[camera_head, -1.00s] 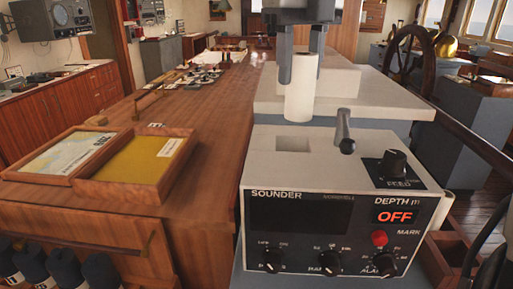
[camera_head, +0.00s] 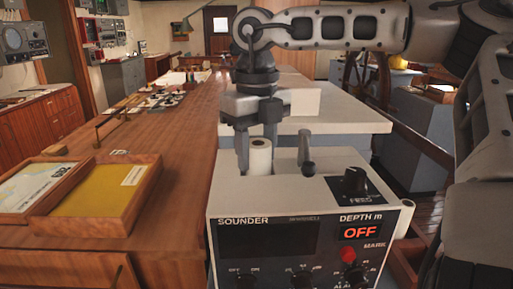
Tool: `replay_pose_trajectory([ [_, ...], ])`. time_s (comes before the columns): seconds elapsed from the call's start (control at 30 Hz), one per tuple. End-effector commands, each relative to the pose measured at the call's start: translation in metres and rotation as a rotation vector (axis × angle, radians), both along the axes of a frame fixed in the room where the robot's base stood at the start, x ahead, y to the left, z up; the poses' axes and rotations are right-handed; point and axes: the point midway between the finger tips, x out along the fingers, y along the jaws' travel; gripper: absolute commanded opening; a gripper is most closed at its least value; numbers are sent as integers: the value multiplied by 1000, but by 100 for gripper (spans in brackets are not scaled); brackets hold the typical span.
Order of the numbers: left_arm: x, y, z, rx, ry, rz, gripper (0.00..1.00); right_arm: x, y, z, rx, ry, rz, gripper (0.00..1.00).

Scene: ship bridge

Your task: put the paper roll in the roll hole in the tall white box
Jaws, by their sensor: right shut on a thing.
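The tall white box (camera_head: 310,190) is the sounder, with a dark front panel and a red "OFF" display. The white paper roll (camera_head: 260,158) is upright at the left of the box's top, its round upper end with a core showing. My right gripper (camera_head: 257,150) points down over the box, its fingers on either side of the roll and shut on it. The roll hole is hidden behind the roll; the roll's lower end seems to be in it, but how deep I cannot tell. My left gripper is out of view.
A white block (camera_head: 300,98) lies behind. Wooden trays (camera_head: 100,190) sit on the counter at left.

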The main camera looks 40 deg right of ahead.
Motion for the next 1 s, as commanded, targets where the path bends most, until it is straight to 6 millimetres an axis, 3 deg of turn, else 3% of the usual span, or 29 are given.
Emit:
replay_pose_trajectory([
  [0.13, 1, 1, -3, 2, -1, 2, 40, 0, 0, -3, 0, -1, 0, 14],
  [0.17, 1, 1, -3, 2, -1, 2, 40, 0, 0, -3, 0, 0, 0, 44],
  [0.23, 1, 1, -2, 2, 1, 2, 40, 0, 0, -2, 0, 0, 0, 63],
  [0.63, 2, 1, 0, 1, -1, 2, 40, 0, 0, 6, -1, -2, -1, 63],
  [0.77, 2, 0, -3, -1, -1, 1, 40, 1, 0, 26, -3, -5, -1, 63],
  [1.0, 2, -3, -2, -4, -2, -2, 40, 1, 0, 80, -4, -3, -1, 63],
])
